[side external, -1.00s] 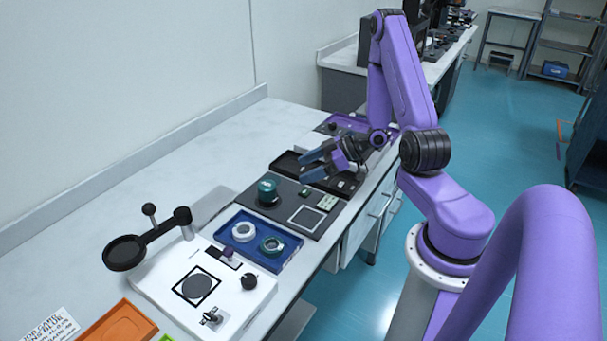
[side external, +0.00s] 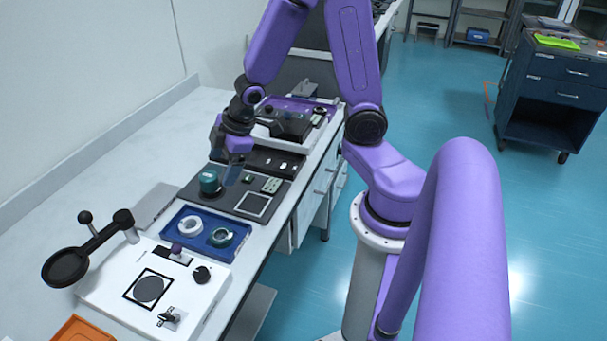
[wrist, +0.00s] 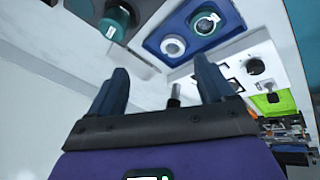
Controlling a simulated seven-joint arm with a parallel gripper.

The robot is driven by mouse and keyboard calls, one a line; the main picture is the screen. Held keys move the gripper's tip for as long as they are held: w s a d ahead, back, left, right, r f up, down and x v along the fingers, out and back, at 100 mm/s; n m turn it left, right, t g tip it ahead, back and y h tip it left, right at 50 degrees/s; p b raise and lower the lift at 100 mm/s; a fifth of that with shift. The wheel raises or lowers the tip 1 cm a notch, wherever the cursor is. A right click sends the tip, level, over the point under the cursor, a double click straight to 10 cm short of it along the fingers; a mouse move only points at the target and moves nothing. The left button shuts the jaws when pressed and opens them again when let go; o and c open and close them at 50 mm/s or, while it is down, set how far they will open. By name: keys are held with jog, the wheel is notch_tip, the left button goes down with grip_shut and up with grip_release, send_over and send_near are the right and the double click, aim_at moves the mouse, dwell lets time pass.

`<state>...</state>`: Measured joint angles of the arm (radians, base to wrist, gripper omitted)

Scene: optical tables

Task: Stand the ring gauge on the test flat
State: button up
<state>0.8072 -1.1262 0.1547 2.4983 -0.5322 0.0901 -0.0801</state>
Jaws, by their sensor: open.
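A blue tray (side external: 171,217) holds a white ring (side external: 190,227) and a teal-green ring (side external: 220,237), both lying flat; I cannot tell which is the ring gauge. The wrist view also shows the white ring (wrist: 173,46) and the teal ring (wrist: 206,23). A grey disc (side external: 149,289), perhaps the test flat, lies inside a black square outline on a white board (side external: 110,285). My gripper (side external: 224,163) is open and empty, above the dark mat near the teal cylinder, behind the blue tray. In the wrist view its fingers (wrist: 158,78) stand apart with nothing between them.
A teal cylinder (side external: 209,183) stands on the dark mat (side external: 232,202), close to my gripper. A magnifier on an arm (side external: 68,266) overhangs the board's left side. A black knob (side external: 202,274) and a small metal fixture (side external: 171,317) rise from the board. An orange tray (side external: 80,330) lies in front.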

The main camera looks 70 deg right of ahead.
jog(key=s+a+r+n+g, duration=0.1)
jog(key=s+a+r+g, duration=0.1)
jog(key=s, duration=0.9)
jog(key=s+a+r+n+g, duration=0.1)
jog(key=s+a+r, duration=0.3)
jog(key=s, duration=0.6)
jog(key=shift+s+a+r+g+h, duration=0.2)
jog(key=shift+s+r+g+h, duration=0.15)
jog(key=shift+r+g, duration=0.4)
